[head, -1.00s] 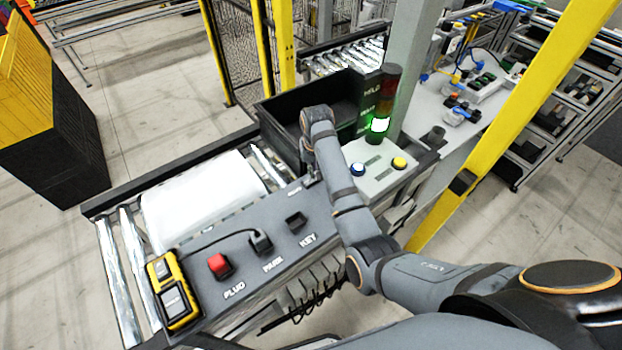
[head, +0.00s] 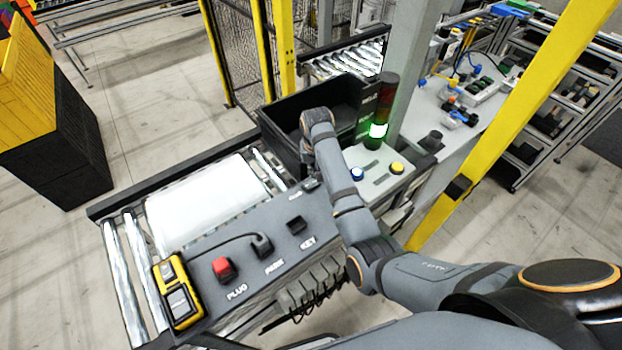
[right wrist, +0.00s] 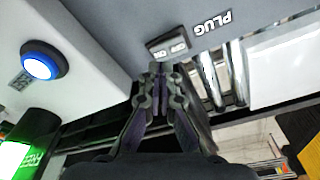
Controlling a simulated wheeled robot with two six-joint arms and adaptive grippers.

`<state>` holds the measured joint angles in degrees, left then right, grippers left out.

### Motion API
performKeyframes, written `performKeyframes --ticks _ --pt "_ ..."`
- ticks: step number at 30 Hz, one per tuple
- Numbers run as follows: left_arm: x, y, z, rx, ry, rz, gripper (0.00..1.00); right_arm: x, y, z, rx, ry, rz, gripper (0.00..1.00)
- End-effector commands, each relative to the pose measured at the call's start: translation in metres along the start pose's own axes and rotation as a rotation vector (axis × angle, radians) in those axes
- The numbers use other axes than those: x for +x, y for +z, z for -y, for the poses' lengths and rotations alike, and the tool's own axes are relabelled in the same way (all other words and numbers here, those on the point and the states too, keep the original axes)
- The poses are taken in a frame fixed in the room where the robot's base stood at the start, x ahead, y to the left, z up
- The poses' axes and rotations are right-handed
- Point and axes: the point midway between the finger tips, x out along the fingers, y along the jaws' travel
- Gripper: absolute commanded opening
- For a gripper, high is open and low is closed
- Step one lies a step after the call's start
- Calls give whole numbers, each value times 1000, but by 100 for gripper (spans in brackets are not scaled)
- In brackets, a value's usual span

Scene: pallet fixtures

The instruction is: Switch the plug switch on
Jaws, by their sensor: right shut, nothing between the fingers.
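The plug switch (right wrist: 170,48) is a small grey rocker with two marked halves, beside the upside-down PLUG label (right wrist: 213,22) in the right wrist view. I cannot tell which half is pressed. My right gripper (right wrist: 161,68) is shut and empty, its fingertips right at the switch's near edge. I cannot tell whether they touch it. In the head view my right gripper (head: 309,177) points down at the far end of the grey control panel (head: 205,265), and the switch is mostly hidden there. My left gripper is not in view.
A red block (head: 222,268), a dark PARK connector (head: 263,245) with a cable and a KEY piece (head: 297,225) sit along the panel. A yellow device (head: 178,292) is at its left end. A black bin (head: 285,140) and a tower lamp lit green (head: 377,131) stand behind.

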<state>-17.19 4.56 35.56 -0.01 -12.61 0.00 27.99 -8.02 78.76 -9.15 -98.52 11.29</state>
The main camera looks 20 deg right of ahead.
Motion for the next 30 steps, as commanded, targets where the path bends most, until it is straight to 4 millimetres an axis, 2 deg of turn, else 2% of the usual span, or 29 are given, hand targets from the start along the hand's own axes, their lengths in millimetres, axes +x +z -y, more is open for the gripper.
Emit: performKeyframes --ticks 13,30 --pt "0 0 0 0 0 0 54 -39 -6 0 0 -1 -2 0" --pt "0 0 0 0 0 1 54 -42 -6 0 0 0 -1 0"
